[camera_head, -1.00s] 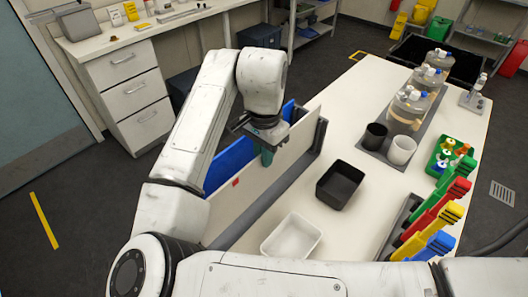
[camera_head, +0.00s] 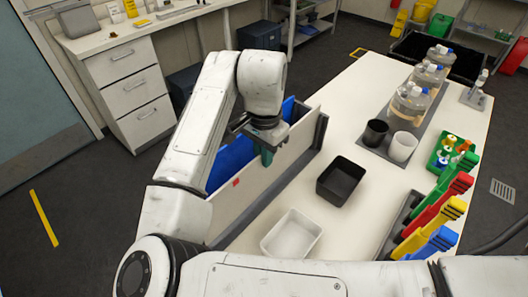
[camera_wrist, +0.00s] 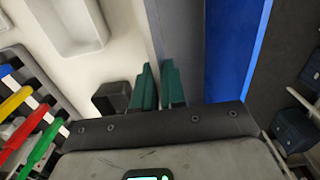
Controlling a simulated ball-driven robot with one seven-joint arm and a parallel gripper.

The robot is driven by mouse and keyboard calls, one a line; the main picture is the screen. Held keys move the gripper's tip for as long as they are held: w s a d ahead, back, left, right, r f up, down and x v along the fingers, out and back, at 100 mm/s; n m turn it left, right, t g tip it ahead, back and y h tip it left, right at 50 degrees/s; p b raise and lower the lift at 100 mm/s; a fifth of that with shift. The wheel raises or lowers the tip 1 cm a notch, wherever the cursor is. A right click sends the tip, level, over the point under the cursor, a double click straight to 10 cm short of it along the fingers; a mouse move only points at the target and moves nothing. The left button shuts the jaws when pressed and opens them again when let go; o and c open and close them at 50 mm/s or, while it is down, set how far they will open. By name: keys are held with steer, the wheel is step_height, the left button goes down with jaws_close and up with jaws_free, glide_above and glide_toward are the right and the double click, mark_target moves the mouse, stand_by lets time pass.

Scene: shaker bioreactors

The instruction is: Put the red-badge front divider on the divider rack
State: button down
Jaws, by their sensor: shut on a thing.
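The red-badge front divider is a cream upright panel (camera_head: 282,153) with a small red badge (camera_head: 236,183) on its face. My gripper (camera_head: 266,152) is shut on the panel's top edge, with its green fingers on either side; they also show in the wrist view (camera_wrist: 159,88). The divider rack (camera_head: 320,132) is a long dark grey frame along the table's left side; its far end post shows just beyond the panel. The panel stands in line with the rack. Whether its lower edge is seated is not clear.
A blue panel (camera_head: 233,158) stands close behind the cream panel. A black bin (camera_head: 341,182) and a white tray (camera_head: 291,235) sit right of the rack. Coloured handles (camera_head: 436,215) stand at the right edge, with cups and bottles farther back.

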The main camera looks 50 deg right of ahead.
steer(key=shift+f+b, duration=0.3)
steer(key=shift+f, duration=0.4)
steer(key=c, duration=1.1)
jaws_free()
steer(key=shift+r, duration=0.1)
step_height(320, 180, up, 11)
steer(key=shift+f, duration=0.15)
